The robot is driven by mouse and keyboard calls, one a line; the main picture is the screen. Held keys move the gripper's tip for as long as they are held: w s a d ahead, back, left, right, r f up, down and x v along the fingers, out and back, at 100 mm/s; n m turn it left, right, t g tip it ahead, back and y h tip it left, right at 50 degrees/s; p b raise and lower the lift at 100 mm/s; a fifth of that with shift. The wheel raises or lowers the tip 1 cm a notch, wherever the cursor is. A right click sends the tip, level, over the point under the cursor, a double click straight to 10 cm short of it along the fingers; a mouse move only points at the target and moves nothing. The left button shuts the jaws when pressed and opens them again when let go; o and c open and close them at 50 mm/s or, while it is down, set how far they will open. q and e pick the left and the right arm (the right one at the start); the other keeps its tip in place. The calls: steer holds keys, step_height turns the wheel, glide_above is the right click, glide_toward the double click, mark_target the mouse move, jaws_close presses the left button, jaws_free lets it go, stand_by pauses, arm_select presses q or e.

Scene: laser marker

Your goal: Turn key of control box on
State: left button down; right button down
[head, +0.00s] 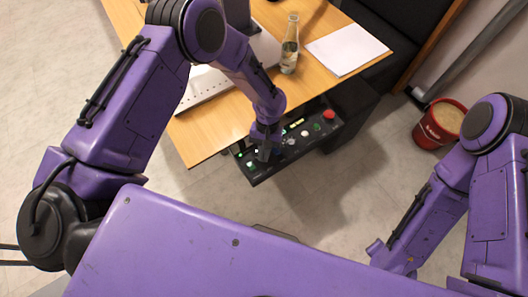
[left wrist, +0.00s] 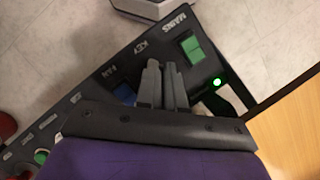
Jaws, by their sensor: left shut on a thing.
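The control box (head: 262,176) is a black panel with several buttons, under the front edge of the desk. My left gripper (head: 265,153) reaches down onto its left part. In the left wrist view the two grey fingers (left wrist: 164,80) are close together, just below the printed KEY label on the panel (left wrist: 105,50). They are shut on the key, which the fingers hide, so its angle cannot be told. A green switch (left wrist: 192,49) by the MAINS label and a lit green lamp (left wrist: 217,82) are to the right of the fingers. My right gripper is out of view.
The wooden desk (head: 205,135) is above the box, with a glass bottle (head: 289,45), white paper (head: 347,49) and a pale device (head: 200,88) on it. A red button (head: 329,114) is at the box's right end. A red bucket (head: 433,130) stands on the floor at right.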

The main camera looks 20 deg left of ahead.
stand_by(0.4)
arm_select(q)
steer(key=c, duration=1.3)
jaws_free()
steer(key=shift+o, duration=0.2)
steer(key=b+v, duration=0.1)
steer(key=v, duration=0.9)
steer(key=shift+r, duration=0.2)
steer(key=shift+f, duration=0.1)
